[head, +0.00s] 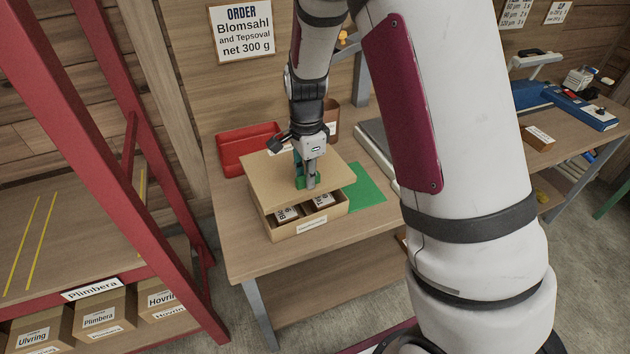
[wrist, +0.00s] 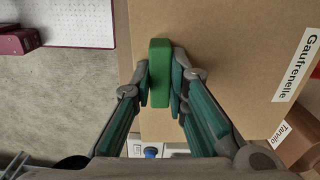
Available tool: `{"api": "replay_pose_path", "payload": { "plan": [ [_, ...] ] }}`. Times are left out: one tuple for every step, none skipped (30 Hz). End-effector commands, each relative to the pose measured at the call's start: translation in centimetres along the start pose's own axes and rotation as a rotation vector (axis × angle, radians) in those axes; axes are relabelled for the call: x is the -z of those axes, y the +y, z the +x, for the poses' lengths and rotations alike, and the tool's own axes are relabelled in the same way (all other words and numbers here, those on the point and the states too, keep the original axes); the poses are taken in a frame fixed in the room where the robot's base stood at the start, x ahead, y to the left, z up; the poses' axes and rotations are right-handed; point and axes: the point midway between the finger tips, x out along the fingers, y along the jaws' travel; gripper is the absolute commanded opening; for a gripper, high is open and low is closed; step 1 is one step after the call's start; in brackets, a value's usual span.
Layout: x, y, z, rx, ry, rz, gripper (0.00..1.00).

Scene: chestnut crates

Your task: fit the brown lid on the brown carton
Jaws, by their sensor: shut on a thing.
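The brown lid (head: 268,168) is a flat board with a green handle (head: 299,182). My gripper (head: 306,184) is shut on that handle; the wrist view shows the green handle (wrist: 160,72) between the two fingers. The brown carton (head: 311,226) stands open on the table under the lid. Small white-labelled boxes (head: 288,213) show inside it through a gap at the front. The lid is over the carton and overhangs it on the right. Its far edges over the carton are hidden, so I cannot tell whether they touch. In the wrist view the lid (wrist: 225,75) bears a "Gaufrenelle" label.
A red tray (head: 247,146) lies behind the carton, and a green mat (head: 368,187) lies to its right. A red rack (head: 165,185) is at the left. The table's front left (head: 240,255) is clear.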

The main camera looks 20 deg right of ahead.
Motion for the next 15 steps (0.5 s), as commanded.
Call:
{"api": "replay_pose_path", "payload": {
  "plan": [
    [0.01, -0.04, 0.00, 0.000, 0.000, 0.000, 0.00],
    [0.01, -0.03, 0.00, 0.000, 0.000, 0.000, 0.00],
    [0.00, -0.02, 0.00, 0.000, 0.000, 0.000, 0.00],
    [0.00, -0.01, 0.00, 0.000, 0.000, 0.000, 0.00],
    [-0.01, -0.01, 0.00, 0.000, 0.000, 0.000, 0.00],
    [-0.01, 0.00, 0.00, 0.000, 0.000, 0.000, 0.00],
    [-0.01, 0.00, 0.00, 0.000, 0.000, 0.000, 0.00],
    [-0.01, 0.01, 0.00, 0.000, 0.000, 0.000, 0.00],
    [-0.02, 0.03, -0.01, 0.000, 0.000, 0.000, 0.00],
    [-0.02, 0.05, -0.02, 0.000, 0.000, -0.001, 0.00],
    [-0.03, 0.08, -0.02, 0.001, 0.000, -0.001, 0.00],
    [-0.04, 0.12, -0.04, 0.002, 0.000, -0.001, 0.00],
    [-0.05, 0.14, 0.00, 0.003, 0.000, -0.002, 0.00],
    [-0.04, 0.08, 0.28, 0.002, 0.000, -0.002, 0.00],
    [-0.04, 0.04, 0.59, 0.002, 0.000, -0.001, 0.00]
  ]
}}
